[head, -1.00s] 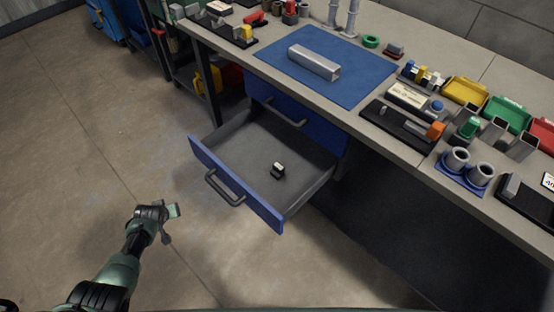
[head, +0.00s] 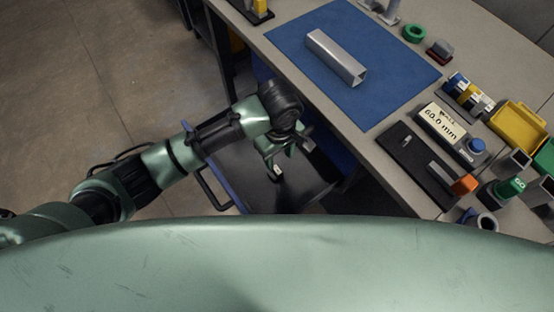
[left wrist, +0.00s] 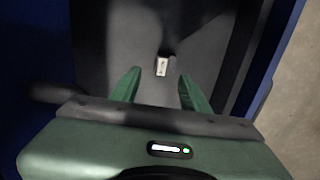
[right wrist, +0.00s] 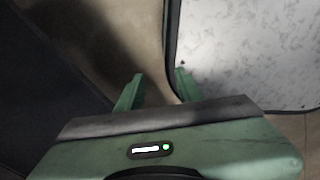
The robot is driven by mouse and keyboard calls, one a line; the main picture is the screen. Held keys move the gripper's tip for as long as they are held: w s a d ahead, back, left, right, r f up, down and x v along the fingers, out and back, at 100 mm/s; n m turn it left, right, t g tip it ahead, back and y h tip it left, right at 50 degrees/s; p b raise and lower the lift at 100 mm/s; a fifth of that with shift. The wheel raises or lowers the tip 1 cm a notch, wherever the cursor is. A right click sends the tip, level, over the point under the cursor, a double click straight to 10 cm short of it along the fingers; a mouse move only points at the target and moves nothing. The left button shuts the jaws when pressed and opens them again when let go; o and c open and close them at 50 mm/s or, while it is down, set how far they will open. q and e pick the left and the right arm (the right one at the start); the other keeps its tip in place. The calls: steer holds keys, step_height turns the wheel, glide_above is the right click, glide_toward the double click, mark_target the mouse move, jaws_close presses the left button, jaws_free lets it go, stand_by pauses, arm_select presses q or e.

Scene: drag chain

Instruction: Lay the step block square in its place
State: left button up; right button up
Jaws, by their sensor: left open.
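A small dark block with a pale top (head: 277,172) lies on the floor of the open drawer; it also shows in the left wrist view (left wrist: 161,66). It may be the step block, but it is too small to tell its steps. My left gripper (head: 286,152) is over the drawer, open and empty. In the left wrist view its fingers (left wrist: 160,80) point down at the block, which appears between and beyond the tips. My right gripper (right wrist: 160,76) shows only in its wrist view, open and empty, away from the bench. I cannot tell which spot is the block's place.
The drawer (head: 219,188) stands out below the bench. Above it, a blue mat (head: 299,50) holds a grey channel bar (head: 335,58). Drawer walls surround my left gripper.

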mark_target(277, 169)
arm_select(q)
steer(key=f, duration=0.2)
steer(key=shift+s+a+f, duration=0.2)
steer(key=shift+f, duration=0.2)
steer(key=f, duration=0.3)
steer(key=shift+w+a+f, duration=0.1)
steer(key=shift+w+f, duration=0.1)
steer(key=shift+f, duration=0.65)
jaws_close()
arm_select(e)
steer(key=shift+s+d+f, duration=0.25)
steer(key=shift+s+d, duration=0.15)
steer(key=shift+s, duration=0.25)
arm_select(q)
steer(key=shift+w+r, duration=0.1)
arm_select(e)
steer(key=shift+s+a, duration=0.15)
